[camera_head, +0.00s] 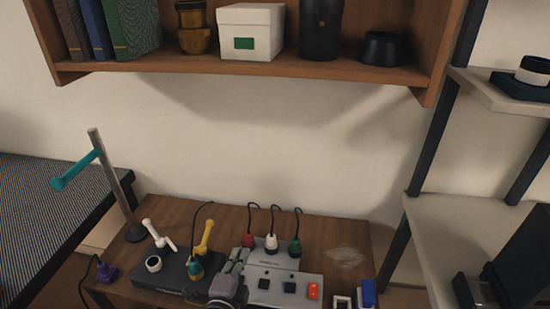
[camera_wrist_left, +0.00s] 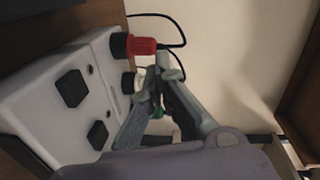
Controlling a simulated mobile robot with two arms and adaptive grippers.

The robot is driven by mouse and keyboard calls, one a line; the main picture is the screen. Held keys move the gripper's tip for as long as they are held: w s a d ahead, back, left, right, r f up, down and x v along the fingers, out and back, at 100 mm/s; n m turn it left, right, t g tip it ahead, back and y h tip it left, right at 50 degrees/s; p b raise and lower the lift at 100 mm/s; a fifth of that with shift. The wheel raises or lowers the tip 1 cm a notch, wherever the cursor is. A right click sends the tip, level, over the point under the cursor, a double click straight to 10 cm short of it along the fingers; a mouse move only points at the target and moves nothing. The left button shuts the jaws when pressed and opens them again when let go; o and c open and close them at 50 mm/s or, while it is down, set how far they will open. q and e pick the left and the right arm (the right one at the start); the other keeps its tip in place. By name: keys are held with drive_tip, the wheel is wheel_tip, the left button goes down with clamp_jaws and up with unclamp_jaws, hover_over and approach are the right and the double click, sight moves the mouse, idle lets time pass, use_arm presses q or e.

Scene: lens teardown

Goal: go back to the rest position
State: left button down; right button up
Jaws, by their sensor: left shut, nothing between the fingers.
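My left gripper (camera_head: 236,262) is low in the middle of the head view, over the left edge of a grey-white power box (camera_head: 283,261). Its fingers are shut with nothing between them. In the left wrist view the gripper (camera_wrist_left: 158,80) shows in front of the box (camera_wrist_left: 40,110), near a red plug (camera_wrist_left: 143,46). I cannot tell whether it touches the box. My right gripper is in neither view.
Red (camera_head: 248,240), white (camera_head: 271,244) and green (camera_head: 295,247) plugs with black cables stand along the box's back. A dark tray (camera_head: 150,280) lies left, beside a post (camera_head: 112,180) with a teal arm. A shelf (camera_head: 250,78) hangs above; a rack (camera_head: 455,210) stands right.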

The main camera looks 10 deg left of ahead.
use_arm(q)
drive_tip(key=s+a+f+n+g, duration=0.1)
drive_tip(key=s+a+n+g, duration=0.1)
drive_tip(key=s+n, duration=0.1)
drive_tip(key=s+a+f+n+g+y, duration=0.1)
drive_tip(key=s+a+n, duration=0.1)
drive_tip(key=s+n, duration=0.1)
drive_tip(key=s+a+f+n+g+y, duration=0.1)
drive_tip(key=s+a+n+g, duration=0.1)
drive_tip(key=s+n, duration=0.1)
drive_tip(key=shift+a+f+g, duration=0.3)
drive_tip(key=shift+a+f, duration=0.1)
drive_tip(key=s+d+f+n+g+h, duration=0.2)
drive_tip(key=s+n+g, duration=0.45)
drive_tip(key=s, duration=1.05)
wheel_tip(320, 180, down, 23)
drive_tip(key=s+m+g+p, duration=0.1)
drive_tip(key=g+p, duration=0.1)
drive_tip(key=s+a+f+g+p, duration=0.1)
drive_tip(key=s+a+f+p, duration=0.1)
drive_tip(key=s+f, duration=1.2)
drive_tip(key=s, duration=0.3)
drive_tip(key=shift+a+f, duration=0.3)
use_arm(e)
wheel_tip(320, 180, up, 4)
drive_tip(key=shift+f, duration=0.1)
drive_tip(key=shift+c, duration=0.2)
